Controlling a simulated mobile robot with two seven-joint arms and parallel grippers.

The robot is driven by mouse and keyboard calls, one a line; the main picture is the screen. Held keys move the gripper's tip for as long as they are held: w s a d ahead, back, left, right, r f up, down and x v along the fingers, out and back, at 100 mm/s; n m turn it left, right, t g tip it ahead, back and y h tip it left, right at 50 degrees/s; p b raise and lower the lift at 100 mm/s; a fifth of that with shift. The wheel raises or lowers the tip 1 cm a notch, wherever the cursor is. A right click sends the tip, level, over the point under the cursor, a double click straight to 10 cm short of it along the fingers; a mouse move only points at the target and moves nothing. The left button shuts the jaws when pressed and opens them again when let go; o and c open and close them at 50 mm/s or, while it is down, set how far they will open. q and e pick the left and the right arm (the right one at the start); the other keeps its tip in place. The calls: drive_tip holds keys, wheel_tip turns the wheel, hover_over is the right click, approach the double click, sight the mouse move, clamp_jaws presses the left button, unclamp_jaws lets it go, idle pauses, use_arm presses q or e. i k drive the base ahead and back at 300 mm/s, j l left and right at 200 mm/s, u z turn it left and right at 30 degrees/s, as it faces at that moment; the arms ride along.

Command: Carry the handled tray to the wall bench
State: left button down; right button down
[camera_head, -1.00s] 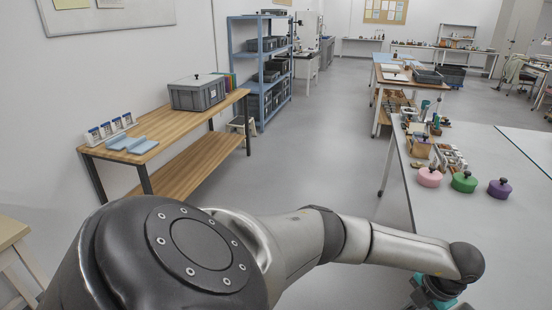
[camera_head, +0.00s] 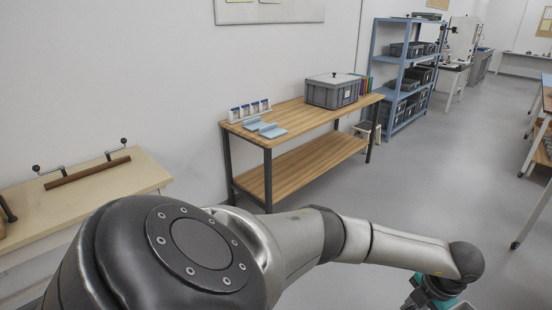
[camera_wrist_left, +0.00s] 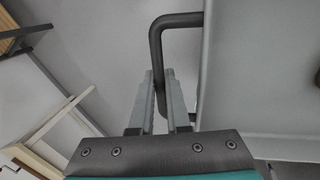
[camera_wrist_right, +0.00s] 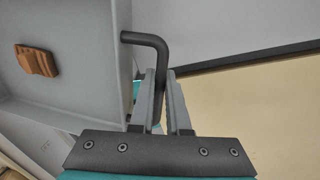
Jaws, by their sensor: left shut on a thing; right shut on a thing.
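The grey handled tray (camera_wrist_left: 255,70) is at the right in the left wrist view and at the left in the right wrist view (camera_wrist_right: 65,85). My left gripper (camera_wrist_left: 160,80) is shut on one black bar handle (camera_wrist_left: 155,45). My right gripper (camera_wrist_right: 160,80) is shut on the other black handle (camera_wrist_right: 158,50). An orange-brown sherd (camera_wrist_right: 37,61) lies inside the tray. The tray is not visible in the head view. A wooden bench (camera_head: 300,122) with a lower shelf stands against the wall, ahead in the head view.
The bench carries a grey lidded crate (camera_head: 333,92), a row of small blue-and-white items (camera_head: 250,110) and pale blue pieces (camera_head: 265,128). A cream table (camera_head: 90,205) with a brown bar (camera_head: 88,173) is at left. Blue shelving (camera_head: 400,75) stands beyond. Floor (camera_head: 430,180) is clear at right.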

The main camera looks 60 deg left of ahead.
sight(98, 187)
drive_tip(key=j+u, duration=0.1)
drive_tip(key=u, duration=3.55)
drive_tip(key=i+l, duration=0.25)
drive_tip(key=i, duration=0.25)
drive_tip(key=i+l, duration=0.25)
drive_tip(key=i, duration=0.25)
drive_tip(key=i+l+u, duration=0.1)
drive_tip(key=i+l, duration=0.15)
drive_tip(key=i, duration=0.25)
drive_tip(key=i+l, duration=0.15)
drive_tip(key=i, duration=0.35)
drive_tip(key=i+l, duration=0.15)
drive_tip(key=i, duration=0.35)
